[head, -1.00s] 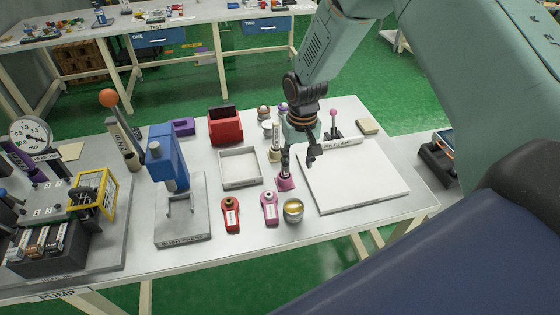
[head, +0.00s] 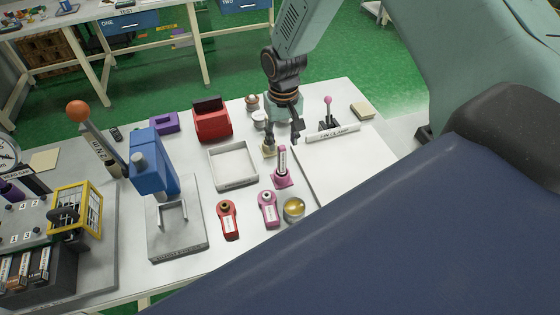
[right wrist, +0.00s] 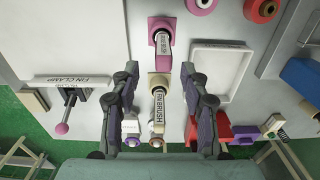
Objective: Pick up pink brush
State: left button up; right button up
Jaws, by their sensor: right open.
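The pink brush (head: 282,168) stands on the table, with a pink square base and a labelled handle. It also shows in the right wrist view (right wrist: 161,40), beyond my fingertips. My right gripper (head: 284,136) is open and empty, behind the pink brush and apart from it. In the right wrist view my right gripper (right wrist: 158,73) has its fingers spread. A cream-based brush labelled "FIN BRUSH" (right wrist: 157,108) shows between them; whether they touch it I cannot tell. My left gripper is not in view.
A pink device (head: 268,208), a red device (head: 228,222) and a gold-filled cup (head: 293,208) stand in front of the brush. A white tray (head: 233,182) is to its left. A white board marked "FIN CLAMP" (head: 340,160) lies to its right. A blue press (head: 152,165) stands farther left.

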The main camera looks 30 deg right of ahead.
aim_at(281, 159)
jog(key=shift+s+a+f, duration=0.15)
jog(key=shift+a+f, duration=0.1)
jog(key=shift+f, duration=0.35)
jog(key=shift+s+a+f, duration=0.1)
jog(key=shift+a+f, duration=0.1)
jog(key=shift+f, duration=0.4)
jog(key=f, duration=0.4)
jog(key=shift+d+f, duration=0.3)
jog(key=shift+d, duration=0.05)
jog(key=shift+w+a+f, duration=0.15)
jog(key=shift+f, duration=0.1)
jog(key=shift+a+r, duration=0.15)
jog(key=shift+s, duration=0.2)
jog(key=shift+c, duration=0.9)
jog(key=shift+w+d, duration=0.1)
jog(key=shift+d, duration=0.15)
jog(key=c, duration=0.4)
jog(key=shift+w+a, duration=0.1)
jog(key=shift+a, duration=0.05)
jog(key=c, duration=0.3)
grip_shut()
